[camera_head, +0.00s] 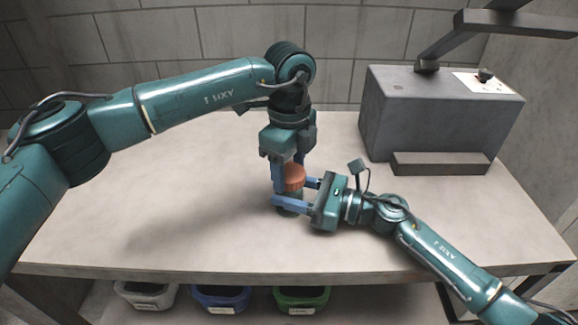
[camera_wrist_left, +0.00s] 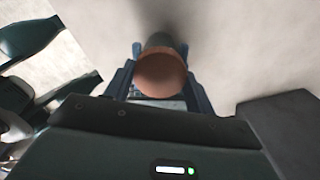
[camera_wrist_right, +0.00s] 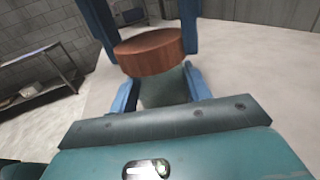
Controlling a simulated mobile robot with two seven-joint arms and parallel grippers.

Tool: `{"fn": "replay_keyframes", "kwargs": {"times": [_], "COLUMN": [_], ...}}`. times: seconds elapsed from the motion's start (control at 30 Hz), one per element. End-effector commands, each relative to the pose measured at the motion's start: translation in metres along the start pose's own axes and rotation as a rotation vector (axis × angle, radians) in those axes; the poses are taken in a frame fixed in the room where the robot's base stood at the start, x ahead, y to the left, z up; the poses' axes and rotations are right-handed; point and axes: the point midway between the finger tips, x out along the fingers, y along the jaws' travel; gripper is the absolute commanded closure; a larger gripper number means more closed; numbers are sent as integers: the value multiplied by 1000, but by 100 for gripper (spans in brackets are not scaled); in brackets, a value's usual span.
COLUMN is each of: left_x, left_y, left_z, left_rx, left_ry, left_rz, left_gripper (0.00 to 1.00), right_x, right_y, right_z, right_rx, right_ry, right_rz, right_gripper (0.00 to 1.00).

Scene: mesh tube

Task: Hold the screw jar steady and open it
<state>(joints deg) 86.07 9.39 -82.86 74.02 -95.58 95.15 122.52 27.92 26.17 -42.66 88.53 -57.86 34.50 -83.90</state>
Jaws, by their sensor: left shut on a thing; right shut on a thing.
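The screw jar stands upright on the table. Its dark green body (camera_head: 290,210) is partly hidden by my right gripper, and the body also shows in the right wrist view (camera_wrist_right: 165,90). Its orange-brown lid (camera_head: 293,177) is at the top of the body, with no clear gap visible. It shows in the left wrist view (camera_wrist_left: 160,76) and right wrist view (camera_wrist_right: 150,52). My left gripper (camera_head: 291,181) points down from above and is shut on the lid. My right gripper (camera_head: 291,196) reaches in level from the right and is shut on the body.
A grey box-shaped machine (camera_head: 425,115) with a dark ledge (camera_head: 440,164) stands at the back right. A dark overhead bar (camera_head: 515,24) crosses the upper right. White (camera_head: 146,296), blue (camera_head: 221,298) and green (camera_head: 302,299) bins sit below the table. The table's left side (camera_head: 130,205) is clear.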

Motion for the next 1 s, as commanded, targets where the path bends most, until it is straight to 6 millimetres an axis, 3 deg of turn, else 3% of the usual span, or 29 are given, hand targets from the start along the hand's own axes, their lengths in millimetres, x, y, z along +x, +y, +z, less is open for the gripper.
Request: {"fn": "replay_keyframes", "kwargs": {"times": [0.13, 1.0], "left_x": [0, -7], "left_y": [0, 0], "left_z": [0, 0], "left_rx": [-161, -159], "left_ry": [0, -1], "left_rz": [0, -1], "left_gripper": [73, 73], "right_x": [0, 0], "right_y": [0, 0], "right_z": [-1, -1], "right_rx": [0, 0], "right_ry": [1, 1], "right_rz": [0, 1], "right_gripper": [100, 100]}}
